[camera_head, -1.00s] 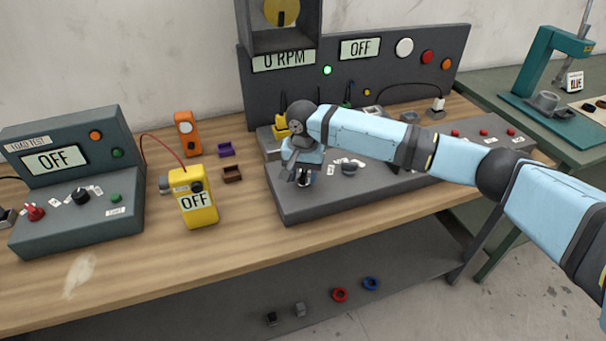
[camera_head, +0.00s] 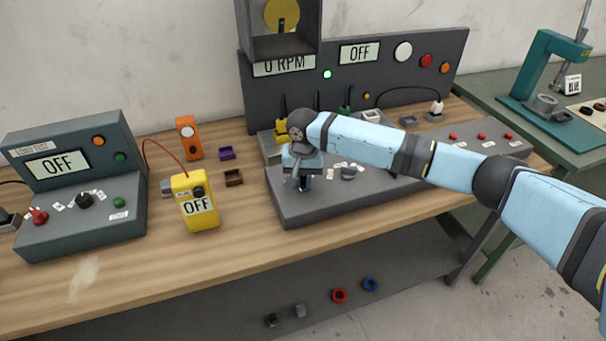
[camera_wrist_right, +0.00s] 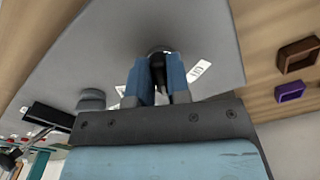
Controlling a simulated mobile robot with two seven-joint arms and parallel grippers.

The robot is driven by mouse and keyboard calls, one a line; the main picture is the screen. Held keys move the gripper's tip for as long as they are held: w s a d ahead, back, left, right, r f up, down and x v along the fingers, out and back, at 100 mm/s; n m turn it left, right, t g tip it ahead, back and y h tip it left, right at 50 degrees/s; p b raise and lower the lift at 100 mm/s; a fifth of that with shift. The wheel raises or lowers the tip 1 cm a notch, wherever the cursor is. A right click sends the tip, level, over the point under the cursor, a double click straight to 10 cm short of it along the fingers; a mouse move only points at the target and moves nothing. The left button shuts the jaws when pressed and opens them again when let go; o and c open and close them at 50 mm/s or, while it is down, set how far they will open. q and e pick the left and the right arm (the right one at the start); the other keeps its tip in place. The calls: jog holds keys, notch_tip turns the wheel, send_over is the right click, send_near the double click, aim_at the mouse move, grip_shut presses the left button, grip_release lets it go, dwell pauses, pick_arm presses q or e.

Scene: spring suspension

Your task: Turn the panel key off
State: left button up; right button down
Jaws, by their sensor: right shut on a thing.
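The panel (camera_head: 408,175) is a dark grey console with a low sloped front and an upright back. Its display (camera_head: 359,53) reads OFF. My right gripper (camera_head: 302,184) points down at the left part of the sloped front. In the right wrist view the blue fingers of my right gripper (camera_wrist_right: 160,80) are shut on a small dark key (camera_wrist_right: 157,64) with a round grey base on the panel face. White labels (camera_wrist_right: 199,70) lie beside it. The fingers largely hide the key, so its exact angle cannot be told. My left gripper is not in view.
A yellow meter (camera_head: 194,200) reading OFF stands left of the panel. A load test box (camera_head: 75,190) is at the far left. Purple (camera_head: 227,153) and brown (camera_head: 233,177) trays lie between. The wooden table's front is clear.

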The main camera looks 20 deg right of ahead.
jog(key=n+p, duration=0.4)
jog(key=p, duration=0.1)
jog(key=n+p, duration=0.2)
jog(key=p, duration=0.1)
jog(key=shift+d+r+n, duration=0.25)
jog(key=shift+d+n, duration=0.05)
jog(key=shift+n, duration=0.1)
jog(key=shift+d+f+n+p, duration=0.1)
jog(key=shift+n+p, duration=0.6)
jog(key=shift+n, duration=0.4)
jog(key=shift+n+p, duration=0.3)
jog(key=shift+n, duration=0.5)
jog(key=shift+w+f, duration=0.1)
jog(key=c, duration=1.1)
grip_release()
